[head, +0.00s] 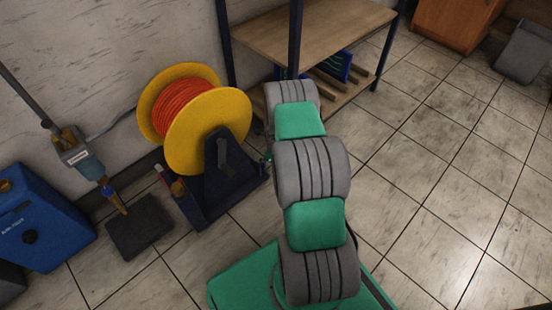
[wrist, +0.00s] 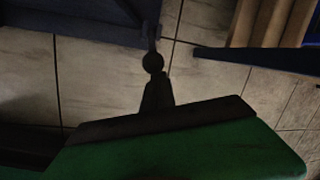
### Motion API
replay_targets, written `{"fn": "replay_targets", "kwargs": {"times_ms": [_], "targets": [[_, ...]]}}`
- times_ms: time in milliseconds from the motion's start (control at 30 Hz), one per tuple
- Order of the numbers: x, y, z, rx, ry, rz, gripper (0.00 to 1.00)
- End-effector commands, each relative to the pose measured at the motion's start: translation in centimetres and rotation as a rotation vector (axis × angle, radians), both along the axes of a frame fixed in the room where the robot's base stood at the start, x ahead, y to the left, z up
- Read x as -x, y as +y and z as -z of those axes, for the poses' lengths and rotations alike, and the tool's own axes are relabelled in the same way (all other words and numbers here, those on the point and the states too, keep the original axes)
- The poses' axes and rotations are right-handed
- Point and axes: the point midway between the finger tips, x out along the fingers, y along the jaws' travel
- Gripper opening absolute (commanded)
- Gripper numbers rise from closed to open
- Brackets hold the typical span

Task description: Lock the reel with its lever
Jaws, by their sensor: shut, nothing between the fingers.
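The reel is a yellow spool (head: 207,132) wound with orange cable (head: 183,103). It stands upright in a dark blue stand (head: 230,188) left of my arm in the head view. In the wrist view, a dark rod with a round black knob (wrist: 152,62), which looks like the lever, comes down from a dark blue edge. My gripper (wrist: 155,80) is shut and empty, its dark fingers pointing at the knob. The tips are at or very near the knob; I cannot tell if they touch. In the head view my arm hides most of the gripper.
A wooden shelf table (head: 300,32) with dark legs stands behind my arm. A blue machine (head: 42,220) and a dark floor plate (head: 140,227) are at the left. The tiled floor at the right (head: 450,150) is mostly clear.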

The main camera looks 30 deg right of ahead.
Motion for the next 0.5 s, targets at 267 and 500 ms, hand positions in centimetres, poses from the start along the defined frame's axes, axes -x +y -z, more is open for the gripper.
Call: {"fn": "replay_targets", "kwargs": {"times_ms": [267,500], "targets": [[-1.0,0.3,-0.6,-0.001,-0.021,-0.012,0.00],[0.3,-1.2,0.6,0.000,-0.016,-0.005,0.00]]}}
